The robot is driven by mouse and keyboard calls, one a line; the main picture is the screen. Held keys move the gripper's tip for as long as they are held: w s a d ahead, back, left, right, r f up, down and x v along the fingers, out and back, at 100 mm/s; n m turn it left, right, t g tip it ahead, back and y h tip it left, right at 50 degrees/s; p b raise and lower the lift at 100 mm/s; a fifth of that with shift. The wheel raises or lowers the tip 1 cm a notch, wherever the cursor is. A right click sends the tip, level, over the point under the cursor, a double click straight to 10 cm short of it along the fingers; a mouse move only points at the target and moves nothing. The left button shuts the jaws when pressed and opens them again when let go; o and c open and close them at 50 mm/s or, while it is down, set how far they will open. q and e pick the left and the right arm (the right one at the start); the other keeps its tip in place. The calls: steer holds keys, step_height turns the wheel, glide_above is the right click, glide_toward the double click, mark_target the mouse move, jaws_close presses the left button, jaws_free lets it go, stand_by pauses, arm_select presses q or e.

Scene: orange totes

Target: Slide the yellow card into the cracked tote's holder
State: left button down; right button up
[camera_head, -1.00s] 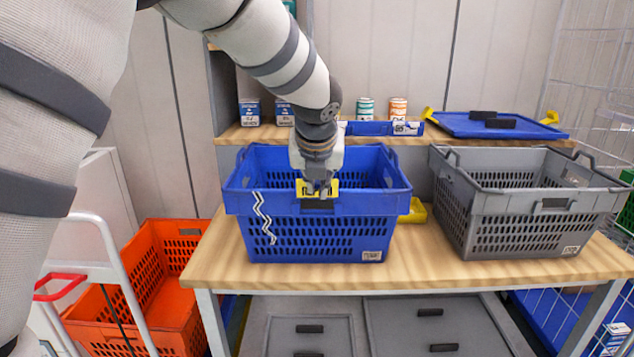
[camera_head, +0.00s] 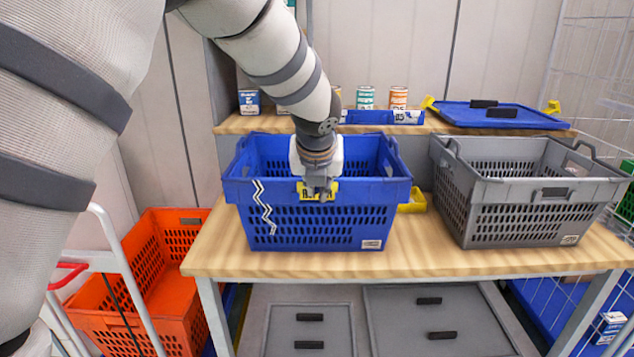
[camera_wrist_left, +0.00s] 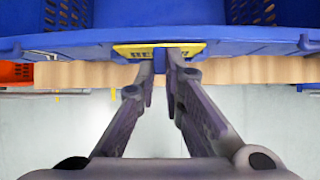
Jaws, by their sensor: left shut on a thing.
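The cracked tote (camera_head: 320,222) is blue, with a white jagged crack line on the left of its front wall. It stands upright on the wooden table. My left gripper (camera_head: 319,192) is at the middle of its front, just below the rim, shut on the yellow card (camera_head: 303,191), which has black lettering. The card lies at the tote's holder and covers it; I cannot tell whether it is inside or in front. The left wrist view shows the fingers (camera_wrist_left: 170,62) at the card (camera_wrist_left: 135,51), close against the blue wall (camera_wrist_left: 75,40). My right gripper is not in view.
A grey tote (camera_head: 530,190) stands to the right on the table (camera_head: 420,258). An orange tote (camera_head: 165,285) sits lower left. A shelf with cans and a blue lid (camera_head: 490,118) is behind. Table front is clear.

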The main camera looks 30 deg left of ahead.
arm_select(q)
steer(key=shift+f, duration=0.15)
steer(key=c, duration=1.6)
jaws_free()
